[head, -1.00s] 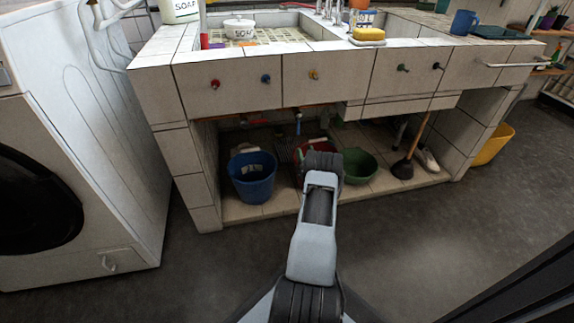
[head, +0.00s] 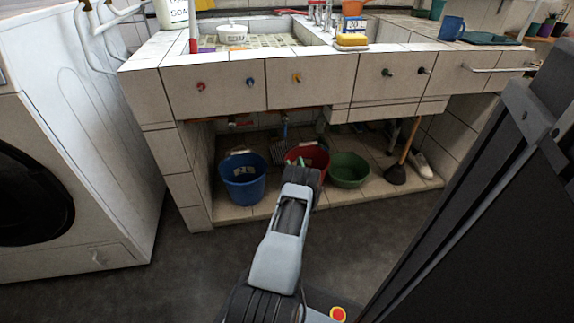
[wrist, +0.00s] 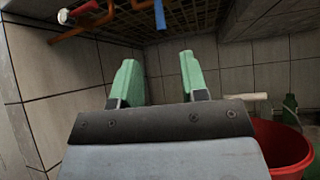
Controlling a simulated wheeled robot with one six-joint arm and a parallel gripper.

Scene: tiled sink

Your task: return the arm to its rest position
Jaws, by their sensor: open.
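My arm reaches forward from the bottom of the head view toward the space under the tiled sink (head: 310,83). My gripper shows in the wrist view (wrist: 158,82) with its two green fingers apart and nothing between them. In the head view its fingers are mostly hidden behind my own wrist. A red tub (head: 318,157) stands just beyond my wrist in the head view. Its rim shows at the lower right of the wrist view (wrist: 287,150).
A blue bucket (head: 243,183), a green basin (head: 349,168) and a plunger (head: 396,174) stand on the tiled shelf under the sink. Copper pipes (wrist: 85,22) run overhead. A white washing machine (head: 95,130) is at left. The grey floor (head: 170,265) in front is open.

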